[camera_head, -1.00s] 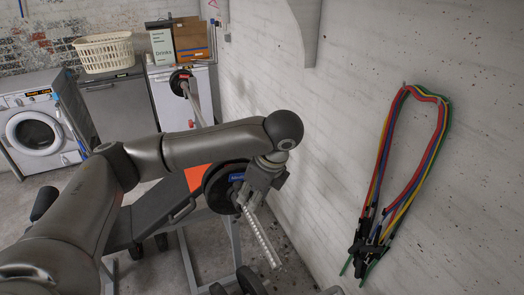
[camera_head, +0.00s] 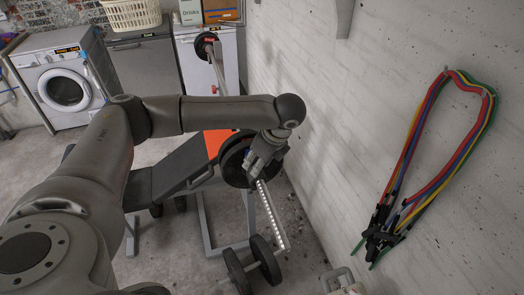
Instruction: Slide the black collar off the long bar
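The long bar (camera_head: 272,216) lies on a bench rack beside the wall; its bare ribbed near end points toward the bottom of the head view. Black weight plates (camera_head: 229,164) sit on its near end, and a plate (camera_head: 207,46) shows at its far end. My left gripper (camera_head: 254,173) reaches down at the bar, just outside the near plates, with its fingers at the inner end of the bare sleeve. I cannot make out the black collar; the gripper may hide it. Whether the fingers are closed on anything is unclear. My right gripper is out of view.
The padded bench (camera_head: 170,170) lies left of the bar. A dumbbell (camera_head: 266,258) is on the floor below the bar end. The brick wall, with colored bands (camera_head: 436,150) hanging on it, is close on the right. The sleeve's outer end is clear.

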